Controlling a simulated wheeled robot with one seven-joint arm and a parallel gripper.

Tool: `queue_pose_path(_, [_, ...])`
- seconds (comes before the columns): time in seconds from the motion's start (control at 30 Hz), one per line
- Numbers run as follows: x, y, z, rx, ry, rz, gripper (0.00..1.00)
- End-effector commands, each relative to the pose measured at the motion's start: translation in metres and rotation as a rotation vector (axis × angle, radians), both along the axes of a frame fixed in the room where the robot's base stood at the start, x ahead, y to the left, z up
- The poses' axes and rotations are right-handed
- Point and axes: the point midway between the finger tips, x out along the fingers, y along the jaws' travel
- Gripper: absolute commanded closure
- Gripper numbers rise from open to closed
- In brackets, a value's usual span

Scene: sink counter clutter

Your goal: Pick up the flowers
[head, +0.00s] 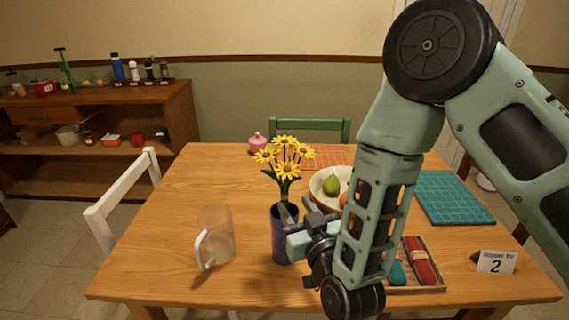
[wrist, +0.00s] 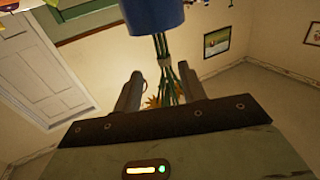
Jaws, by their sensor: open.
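Yellow flowers (head: 286,160) with dark centres and green stems stand upright in a dark blue vase (head: 279,244) on the wooden table. My gripper (head: 291,213) is open beside the vase's upper part, coming from the right and covering part of it. In the wrist view, which looks upside down, the blue vase (wrist: 152,14) is at the top. The green stems (wrist: 168,68) run down the picture between the two open fingers of my gripper (wrist: 163,86). The blossoms (wrist: 155,101) show only partly behind the gripper's body. I cannot tell whether the fingers touch the stems.
A clear glass mug (head: 216,236) stands left of the vase. A fruit bowl (head: 319,187) is behind my arm. To the right are a teal mat (head: 453,198), a tray (head: 432,289) with rolled cloths and a number card (head: 496,262).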

Motion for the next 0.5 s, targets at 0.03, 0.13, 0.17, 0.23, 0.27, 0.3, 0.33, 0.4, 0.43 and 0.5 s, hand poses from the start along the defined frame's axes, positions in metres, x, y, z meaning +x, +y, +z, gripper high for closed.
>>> queue_pose_path(0.03, [0.003,0.001,0.001,0.000,0.000,0.000,0.59])
queue_pose_path(0.13, [0.008,0.004,0.002,0.000,-0.001,0.000,0.59])
queue_pose_path(0.17, [0.010,0.005,0.002,0.000,-0.001,0.000,0.59])
queue_pose_path(0.23, [0.019,0.010,0.005,0.001,-0.002,-0.001,0.59])
queue_pose_path(0.27, [0.023,0.013,0.005,0.001,-0.001,-0.002,0.59])
queue_pose_path(0.3, [0.028,0.016,0.006,0.001,-0.001,-0.002,0.59])
queue_pose_path(0.33, [0.032,0.019,0.006,0.002,-0.002,-0.002,0.59])
queue_pose_path(0.4, [0.041,0.022,0.004,0.000,-0.001,-0.002,0.59])
queue_pose_path(0.43, [0.044,0.023,0.004,0.000,-0.001,-0.001,0.59])
queue_pose_path(0.5, [0.048,0.025,0.003,0.000,0.000,0.000,0.59])
